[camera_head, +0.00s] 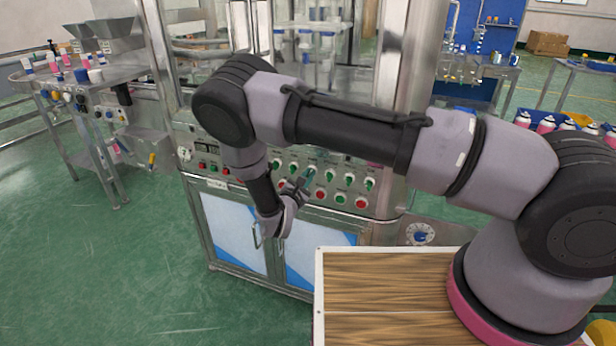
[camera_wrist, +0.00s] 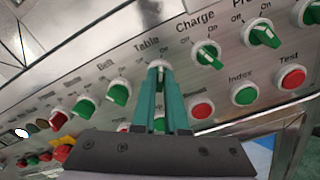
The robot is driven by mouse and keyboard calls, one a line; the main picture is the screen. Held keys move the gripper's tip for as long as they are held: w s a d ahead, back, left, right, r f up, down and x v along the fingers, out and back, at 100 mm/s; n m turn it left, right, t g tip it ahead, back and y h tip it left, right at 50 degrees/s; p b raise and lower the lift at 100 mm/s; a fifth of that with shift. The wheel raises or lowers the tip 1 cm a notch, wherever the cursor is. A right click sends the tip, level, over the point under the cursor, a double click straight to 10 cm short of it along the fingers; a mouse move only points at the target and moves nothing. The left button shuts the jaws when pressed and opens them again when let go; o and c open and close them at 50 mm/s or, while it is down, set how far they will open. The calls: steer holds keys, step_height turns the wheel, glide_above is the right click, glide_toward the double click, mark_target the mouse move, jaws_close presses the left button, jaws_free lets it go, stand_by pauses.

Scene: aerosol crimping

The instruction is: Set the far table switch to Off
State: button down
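The switch labelled Table (camera_wrist: 158,66) is on the sloped control panel in the wrist view, with a white collar and Off and On marks above it. My gripper (camera_wrist: 160,82) has its two green fingers at this switch, one on each side of the knob. They are close together and hide most of the knob, so its pointing direction and whether they press on it are unclear. In the head view my gripper (camera_head: 308,178) reaches up to the panel from the front, and its fingertips hide the switch behind them.
Right of the Table switch is the green Charge switch (camera_wrist: 207,54); left is the green Belt switch (camera_wrist: 118,93). Below right are a red button (camera_wrist: 201,108), the green Index button (camera_wrist: 244,94) and the red Test button (camera_wrist: 291,77). A wood-topped surface (camera_head: 385,290) lies near my base.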

steer(key=shift+n, duration=0.4)
steer(key=n, duration=1.1)
steer(key=shift+a, duration=0.1)
stand_by(0.4)
steer(key=c, duration=0.9)
jaws_free()
steer(key=shift+c, duration=0.2)
steer(key=shift+s, duration=0.1)
